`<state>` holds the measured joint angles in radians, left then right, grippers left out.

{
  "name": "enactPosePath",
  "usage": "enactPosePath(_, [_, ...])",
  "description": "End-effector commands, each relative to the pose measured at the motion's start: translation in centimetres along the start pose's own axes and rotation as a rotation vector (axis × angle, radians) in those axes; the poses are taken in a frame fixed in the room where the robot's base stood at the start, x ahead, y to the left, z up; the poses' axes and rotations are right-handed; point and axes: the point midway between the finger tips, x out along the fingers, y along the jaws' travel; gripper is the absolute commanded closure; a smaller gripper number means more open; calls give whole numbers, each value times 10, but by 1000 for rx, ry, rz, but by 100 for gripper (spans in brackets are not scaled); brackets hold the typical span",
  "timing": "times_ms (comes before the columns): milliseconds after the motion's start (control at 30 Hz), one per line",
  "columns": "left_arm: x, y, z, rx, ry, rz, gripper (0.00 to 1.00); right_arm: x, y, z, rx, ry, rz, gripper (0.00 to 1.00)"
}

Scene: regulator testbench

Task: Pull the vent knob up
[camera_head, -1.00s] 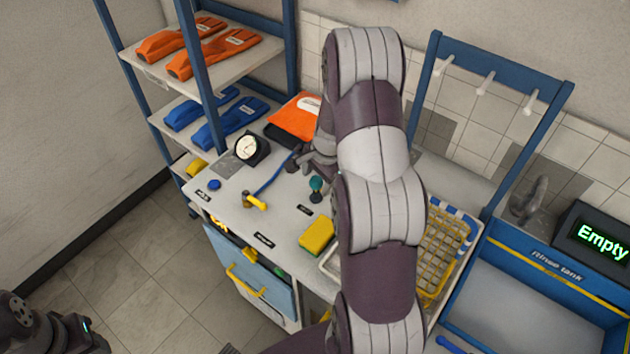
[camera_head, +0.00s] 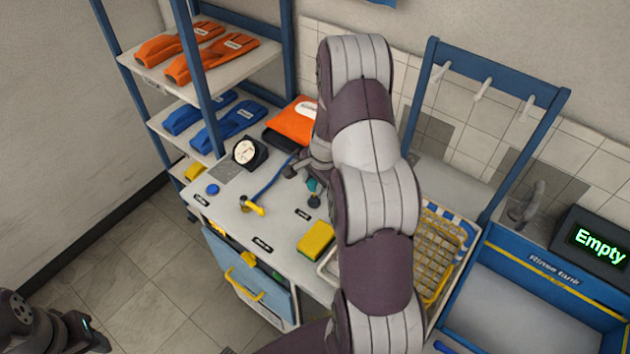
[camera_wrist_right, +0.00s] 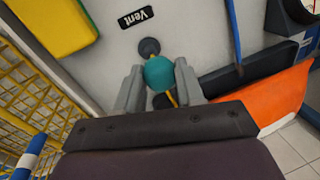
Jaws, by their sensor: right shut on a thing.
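The vent knob is a teal round knob (camera_head: 311,184) on a dark round base (camera_head: 314,201), on the pale bench top. In the right wrist view the teal knob (camera_wrist_right: 160,73) sits between the two grey fingers, with its dark base (camera_wrist_right: 149,47) beyond it and the Vent label (camera_wrist_right: 136,17) near the base. My right gripper (camera_wrist_right: 158,84) is shut on the knob. In the head view my right arm partly hides the hand and knob. My left gripper (camera_head: 92,338) is at the bottom left corner, far from the bench, its jaws unclear.
A yellow-green sponge (camera_head: 316,238), a gauge (camera_head: 248,151), a yellow-handled valve (camera_head: 252,206) and an orange pouch (camera_head: 292,122) are on the bench around the knob. A yellow wire basket (camera_head: 440,250) and the rinse tank (camera_head: 535,285) lie to the right.

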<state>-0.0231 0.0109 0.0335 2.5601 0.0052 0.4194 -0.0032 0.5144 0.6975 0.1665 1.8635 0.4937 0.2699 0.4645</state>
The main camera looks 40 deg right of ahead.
Motion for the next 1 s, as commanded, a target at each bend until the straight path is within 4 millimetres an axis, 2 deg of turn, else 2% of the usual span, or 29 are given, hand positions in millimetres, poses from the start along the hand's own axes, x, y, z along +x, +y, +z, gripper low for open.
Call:
enactPosePath(33, [-15,0,-2,0,0,0,57,-16,-4,0,0,0,-1,100])
enactPosePath(100, [-22,0,-3,0,1,0,57,-24,-6,0,1,-1,-1,100])
enactPosePath(367, [-18,0,-2,0,0,0,57,-21,-6,0,0,0,-3,100])
enactPosePath(400, [-18,0,-2,0,0,0,57,-21,-6,0,0,0,-3,53])
enactPosePath(467, [-18,0,-2,0,0,0,57,-21,-6,0,0,0,-3,36])
enactPosePath(767, [-18,0,-2,0,0,0,57,-23,-5,0,0,-1,-2,36])
enactPosePath(867, [-18,0,-2,0,1,0,57,-36,-6,0,-1,0,-4,36])
enactPosePath(1000, [-16,0,-2,0,0,0,57,-73,-6,-1,-1,3,-6,36])
